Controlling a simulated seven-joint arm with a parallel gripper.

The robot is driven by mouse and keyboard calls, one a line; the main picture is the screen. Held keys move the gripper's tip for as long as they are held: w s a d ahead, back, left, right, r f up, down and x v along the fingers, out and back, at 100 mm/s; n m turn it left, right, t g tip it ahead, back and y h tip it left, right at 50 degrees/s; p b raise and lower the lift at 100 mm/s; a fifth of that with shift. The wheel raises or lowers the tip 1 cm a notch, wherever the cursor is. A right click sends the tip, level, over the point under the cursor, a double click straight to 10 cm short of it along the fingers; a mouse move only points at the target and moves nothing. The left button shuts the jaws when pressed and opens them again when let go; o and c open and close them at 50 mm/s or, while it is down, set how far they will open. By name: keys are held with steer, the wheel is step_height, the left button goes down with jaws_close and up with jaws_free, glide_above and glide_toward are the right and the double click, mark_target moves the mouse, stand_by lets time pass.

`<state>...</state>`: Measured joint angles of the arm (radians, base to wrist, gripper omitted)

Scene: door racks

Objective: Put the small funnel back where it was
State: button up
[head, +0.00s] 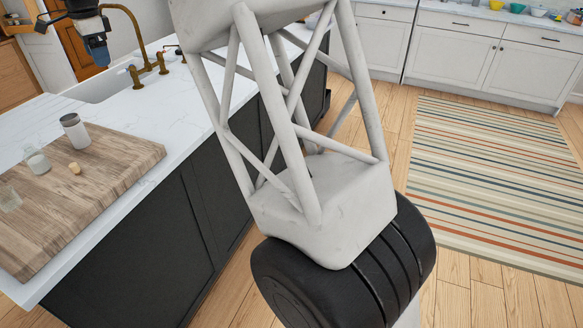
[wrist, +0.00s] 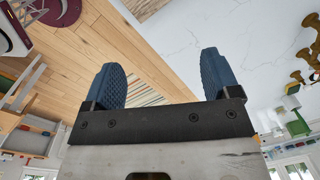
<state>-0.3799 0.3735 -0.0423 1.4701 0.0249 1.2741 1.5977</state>
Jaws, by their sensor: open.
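I cannot make out a small funnel in either view. My gripper (head: 97,52) is at the top left of the head view, above the far part of the white countertop near the sink. In the wrist view my gripper (wrist: 161,62) shows two blue ridged fingers set wide apart with nothing between them. It is open and empty.
A wooden board (head: 120,160) lies on the white counter (head: 190,110). A brass faucet (head: 140,55) rises by the sink (head: 110,85).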

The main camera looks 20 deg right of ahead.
steer(key=s+d+n+t, duration=0.1)
steer(key=s+d+n, duration=0.6)
steer(key=s+d, duration=1.85)
steer(key=s+d+f+n, duration=0.2)
steer(key=s+d+f, duration=0.1)
steer(key=s, duration=0.6)
steer(key=s+d+f+n, duration=0.2)
steer(key=s+f, duration=0.3)
steer(key=s, duration=0.5)
steer(key=s+d+f+n+t, duration=0.1)
steer(key=s+d+f, duration=0.3)
steer(key=s, duration=0.6)
steer(key=shift+s+f+n+h, duration=0.15)
steer(key=shift+f+n+h, duration=0.35)
steer(key=shift+n, duration=0.4)
